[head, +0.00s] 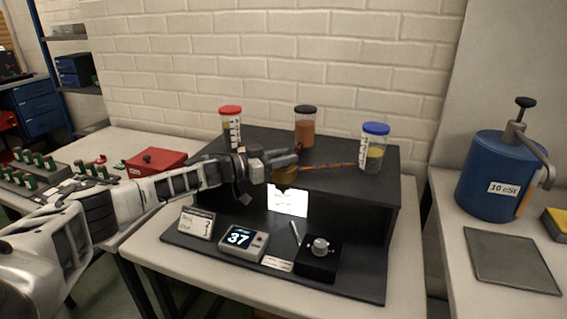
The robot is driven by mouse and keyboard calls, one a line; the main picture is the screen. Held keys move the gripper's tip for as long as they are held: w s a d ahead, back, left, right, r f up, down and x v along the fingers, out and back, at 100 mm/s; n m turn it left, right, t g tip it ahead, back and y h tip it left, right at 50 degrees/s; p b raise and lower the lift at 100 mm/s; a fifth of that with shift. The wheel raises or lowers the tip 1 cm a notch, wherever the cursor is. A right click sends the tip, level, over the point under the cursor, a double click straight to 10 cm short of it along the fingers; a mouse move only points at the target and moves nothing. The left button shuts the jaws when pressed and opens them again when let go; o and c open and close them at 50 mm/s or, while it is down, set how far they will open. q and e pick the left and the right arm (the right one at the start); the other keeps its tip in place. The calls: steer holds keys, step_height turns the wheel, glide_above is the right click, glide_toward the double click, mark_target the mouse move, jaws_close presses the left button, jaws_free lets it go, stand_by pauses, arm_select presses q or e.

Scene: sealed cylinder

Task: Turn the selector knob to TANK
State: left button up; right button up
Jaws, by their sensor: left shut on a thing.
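The selector knob (320,246) is a pale round knob on a small black box (318,263) at the front right of the dark stand. The marks around it are too small to read, so I cannot tell its setting. My left gripper (287,160) is above the stand's top near its front edge, well behind and above the knob. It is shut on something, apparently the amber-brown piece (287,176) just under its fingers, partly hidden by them. A thin orange rod (335,165) runs right from there. My right gripper is not in view.
Jars with red (230,110), black (305,109) and blue (376,129) lids stand on the stand's top (345,180). A display reading 37 (240,239) and a label card (196,223) are left of the knob box. A blue tank (493,180) stands on the right table.

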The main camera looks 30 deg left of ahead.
arm_select(q)
steer(key=shift+a+f+m+g+h+b, duration=0.15)
steer(key=shift+m+g+h+b, duration=0.25)
steer(key=shift+m+h+b, duration=0.3)
steer(key=shift+m+g+h+b, duration=0.3)
steer(key=shift+g+h+b, duration=0.2)
steer(key=shift+h+b, duration=0.15)
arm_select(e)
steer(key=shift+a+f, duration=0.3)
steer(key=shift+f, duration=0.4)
arm_select(q)
steer(key=shift+r, duration=0.2)
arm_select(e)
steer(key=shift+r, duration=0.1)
arm_select(q)
steer(key=o, duration=1)
steer(key=b+v, duration=0.2)
steer(key=v, duration=1.3)
steer(key=shift+s+a+b, duration=0.2)
steer(key=shift+a+b, duration=0.1)
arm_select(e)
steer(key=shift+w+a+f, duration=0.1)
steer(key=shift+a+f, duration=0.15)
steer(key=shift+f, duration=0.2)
